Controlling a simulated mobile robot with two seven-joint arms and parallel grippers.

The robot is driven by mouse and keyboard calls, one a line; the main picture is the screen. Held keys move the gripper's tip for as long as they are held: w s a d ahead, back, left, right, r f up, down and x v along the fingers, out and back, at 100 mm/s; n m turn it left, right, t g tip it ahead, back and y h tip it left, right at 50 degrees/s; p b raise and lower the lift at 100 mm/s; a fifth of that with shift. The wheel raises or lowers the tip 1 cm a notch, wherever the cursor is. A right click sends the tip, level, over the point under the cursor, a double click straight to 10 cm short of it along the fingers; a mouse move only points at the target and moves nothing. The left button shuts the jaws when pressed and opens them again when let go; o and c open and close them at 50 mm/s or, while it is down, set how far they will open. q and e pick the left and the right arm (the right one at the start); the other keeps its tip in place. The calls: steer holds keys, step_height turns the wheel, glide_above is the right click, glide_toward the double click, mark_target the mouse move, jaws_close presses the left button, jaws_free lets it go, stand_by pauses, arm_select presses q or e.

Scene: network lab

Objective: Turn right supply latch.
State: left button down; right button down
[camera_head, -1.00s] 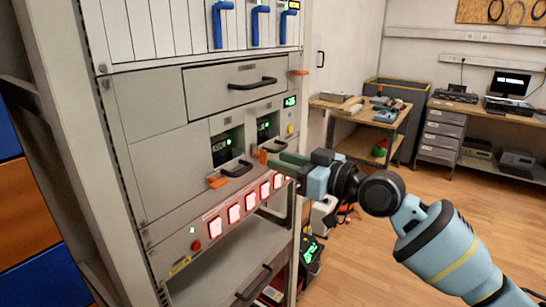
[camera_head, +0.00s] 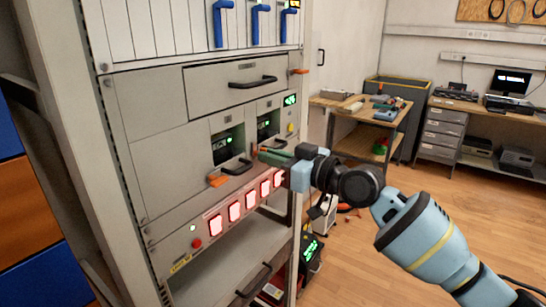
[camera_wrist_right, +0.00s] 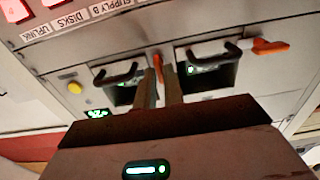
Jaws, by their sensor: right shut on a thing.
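The right supply latch is a small orange lever (camera_wrist_right: 162,66) on the rack front. In the right wrist view it stands between my fingertips, on end, beside the black handle of the right supply bay (camera_wrist_right: 210,55). My right gripper (camera_head: 268,156) is shut on it; it also shows in the wrist view (camera_wrist_right: 160,78). In the head view the fingers hide most of this latch. The left supply's orange latch (camera_head: 217,181) lies sideways at the foot of its bay, also in the wrist view (camera_wrist_right: 270,46). My left gripper is not in view.
A row of lit red switches (camera_head: 235,211) runs just below the supply bays. A drawer with a black handle (camera_head: 252,83) is above. A yellow button (camera_head: 290,127) sits right of the bay. A workbench (camera_head: 375,112) stands behind; open floor lies right.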

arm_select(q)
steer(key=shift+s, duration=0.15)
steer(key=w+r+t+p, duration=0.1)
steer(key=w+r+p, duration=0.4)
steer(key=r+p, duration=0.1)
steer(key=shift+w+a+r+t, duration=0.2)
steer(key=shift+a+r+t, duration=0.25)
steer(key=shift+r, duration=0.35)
arm_select(e)
steer(key=m, duration=1.7)
steer(key=shift+w+d+m, duration=0.1)
steer(key=shift+m, duration=0.3)
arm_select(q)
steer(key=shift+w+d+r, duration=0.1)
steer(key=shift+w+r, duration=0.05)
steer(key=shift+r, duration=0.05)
arm_select(e)
steer(key=shift+f, duration=0.1)
steer(key=c, duration=1.6)
jaws_free()
steer(key=shift+w+f, duration=0.1)
steer(key=shift+o, duration=0.2)
